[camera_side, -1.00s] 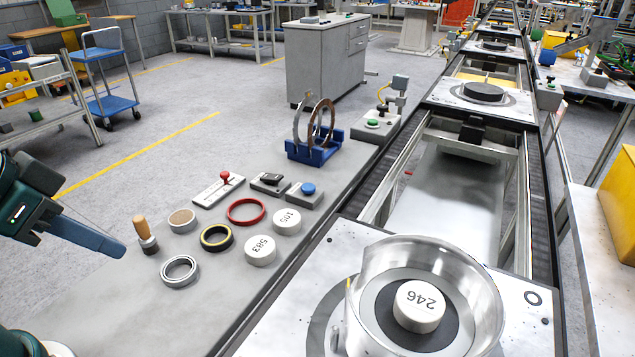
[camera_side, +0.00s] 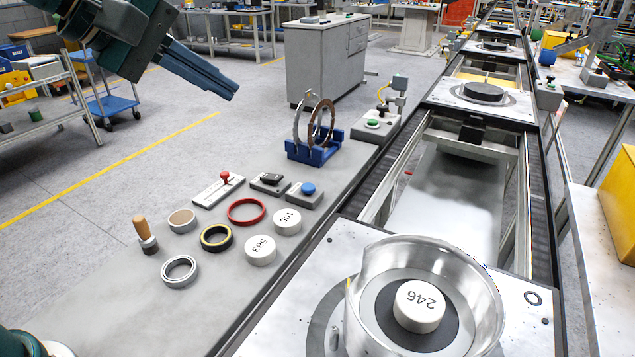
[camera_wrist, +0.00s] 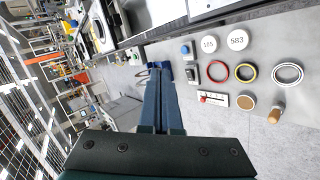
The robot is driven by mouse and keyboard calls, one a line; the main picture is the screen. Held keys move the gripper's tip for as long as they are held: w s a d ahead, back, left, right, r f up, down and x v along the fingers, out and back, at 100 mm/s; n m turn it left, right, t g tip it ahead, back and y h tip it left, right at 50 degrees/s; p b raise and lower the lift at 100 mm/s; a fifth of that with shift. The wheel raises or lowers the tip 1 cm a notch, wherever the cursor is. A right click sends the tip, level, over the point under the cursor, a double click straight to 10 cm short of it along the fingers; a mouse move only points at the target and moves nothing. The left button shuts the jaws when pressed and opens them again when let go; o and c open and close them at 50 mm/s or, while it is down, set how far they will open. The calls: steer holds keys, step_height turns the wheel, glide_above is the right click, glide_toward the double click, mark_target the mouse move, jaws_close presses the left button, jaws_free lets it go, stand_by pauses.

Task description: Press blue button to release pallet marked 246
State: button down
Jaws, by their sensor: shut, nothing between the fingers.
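The blue button (camera_side: 308,188) sits on a small grey box (camera_side: 304,196) near the bench's conveyor-side edge; it also shows in the wrist view (camera_wrist: 185,50). My gripper (camera_side: 232,92) is shut and empty, raised in the air to the upper left of the button, apart from everything. In the wrist view my gripper (camera_wrist: 163,72) is seen from behind, its fingers together.
Beside the button stand a black-switch box (camera_side: 270,181) and a red-knobbed lever plate (camera_side: 220,188). Rings, discs marked 105 (camera_side: 287,221) and 583 (camera_side: 260,250), and a wooden-handled stamp (camera_side: 145,235) lie nearby. A blue rack (camera_side: 314,150) holding upright rings stands behind.

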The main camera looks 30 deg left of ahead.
steer(key=w+n, duration=0.4)
steer(key=w, duration=0.4)
steer(key=n+h, duration=0.1)
steer(key=n, duration=0.4)
glide_above(303, 188)
step_height(303, 188, down, 14)
steer(key=shift+f+g, duration=0.4)
steer(key=shift+g, duration=0.1)
steer(key=shift+f, duration=0.1)
steer(key=shift+f, duration=4.3)
steer(key=shift+f, duration=0.15)
steer(key=shift+f, duration=0.25)
